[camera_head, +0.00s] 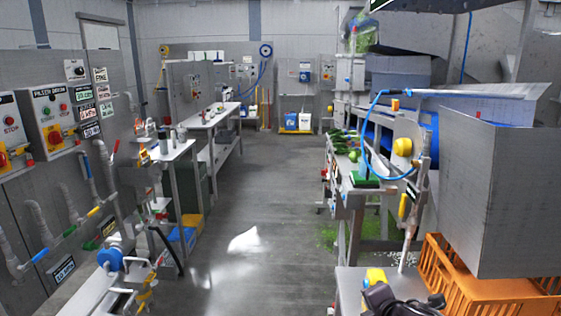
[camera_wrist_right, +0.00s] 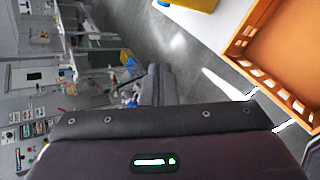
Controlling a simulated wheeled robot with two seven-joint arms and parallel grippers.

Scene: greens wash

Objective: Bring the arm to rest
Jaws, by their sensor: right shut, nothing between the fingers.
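My right gripper (camera_head: 400,301) shows as a dark shape at the bottom edge of the head view, in front of the near metal table (camera_head: 350,284). In the right wrist view its dark fingers (camera_wrist_right: 158,72) are together and hold nothing. The table and the orange crate (camera_wrist_right: 267,52) are at the upper right of that view, apart from the fingers. My left gripper is in neither view.
A yellow object (camera_head: 376,276) stands on the near table beside my right gripper. The orange crate (camera_head: 445,268) is to the right, under a large grey metal box (camera_head: 490,195). A blue hose (camera_head: 366,130) hangs above the greens bench. The middle aisle floor is clear.

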